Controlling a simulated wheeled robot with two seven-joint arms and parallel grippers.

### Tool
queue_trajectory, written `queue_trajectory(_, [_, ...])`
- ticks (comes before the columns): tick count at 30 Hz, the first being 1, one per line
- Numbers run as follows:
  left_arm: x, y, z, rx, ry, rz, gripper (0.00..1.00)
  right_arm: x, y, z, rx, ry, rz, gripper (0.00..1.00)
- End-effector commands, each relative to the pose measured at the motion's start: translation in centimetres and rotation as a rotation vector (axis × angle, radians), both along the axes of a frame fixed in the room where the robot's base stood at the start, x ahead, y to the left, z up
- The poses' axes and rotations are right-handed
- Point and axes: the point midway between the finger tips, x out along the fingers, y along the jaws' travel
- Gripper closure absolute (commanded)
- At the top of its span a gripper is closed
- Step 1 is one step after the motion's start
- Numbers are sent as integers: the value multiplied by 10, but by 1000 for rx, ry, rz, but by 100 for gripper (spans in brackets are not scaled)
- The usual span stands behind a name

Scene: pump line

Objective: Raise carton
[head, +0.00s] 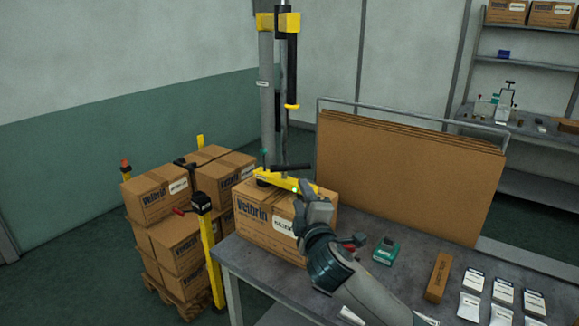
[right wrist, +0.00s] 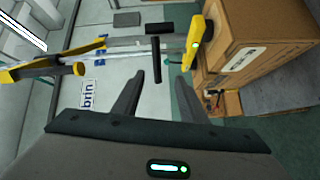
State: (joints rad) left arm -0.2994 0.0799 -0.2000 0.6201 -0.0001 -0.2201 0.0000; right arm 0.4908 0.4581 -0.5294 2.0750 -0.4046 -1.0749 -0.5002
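The carton (head: 258,238), brown and printed Velbrin, stands upright on the grey table's left end. The yellow head of a lifting device (head: 272,180) rests on or just over its top, below a grey vertical tube (head: 267,95). A green light shows on the yellow part, which is also in the right wrist view (right wrist: 192,45). My right gripper (head: 307,188) is over the carton's right side, by the yellow part. In the right wrist view its fingers (right wrist: 158,80) are apart, with a black bar handle (right wrist: 157,58) between or just beyond them. My left gripper is out of view.
Stacked cartons (head: 170,240) stand on a wooden pallet (head: 180,298) left of the table, beside a yellow post (head: 211,262). A green device (head: 386,251), a brown box (head: 438,277) and several white packets lie right.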

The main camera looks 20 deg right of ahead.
Motion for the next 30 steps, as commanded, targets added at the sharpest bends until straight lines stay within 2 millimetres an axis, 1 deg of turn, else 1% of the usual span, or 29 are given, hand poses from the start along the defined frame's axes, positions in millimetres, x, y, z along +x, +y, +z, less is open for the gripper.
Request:
queue_trajectory(1, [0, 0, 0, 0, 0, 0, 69, 1, 0, 5, -9, -8, 0, 61])
queue_trajectory(3, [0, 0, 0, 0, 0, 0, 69, 1, 0, 7, -14, -13, 0, 61])
queue_trajectory(12, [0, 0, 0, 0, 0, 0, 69, 1, 0, 7, -11, -11, 1, 61])
queue_trajectory(17, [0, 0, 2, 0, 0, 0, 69, 6, 0, 7, -11, -12, 1, 61])
queue_trajectory(23, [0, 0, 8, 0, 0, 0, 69, 25, -3, 8, -12, -10, 0, 61])
queue_trajectory(30, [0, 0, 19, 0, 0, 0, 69, 60, -7, 9, -12, -10, -1, 61])
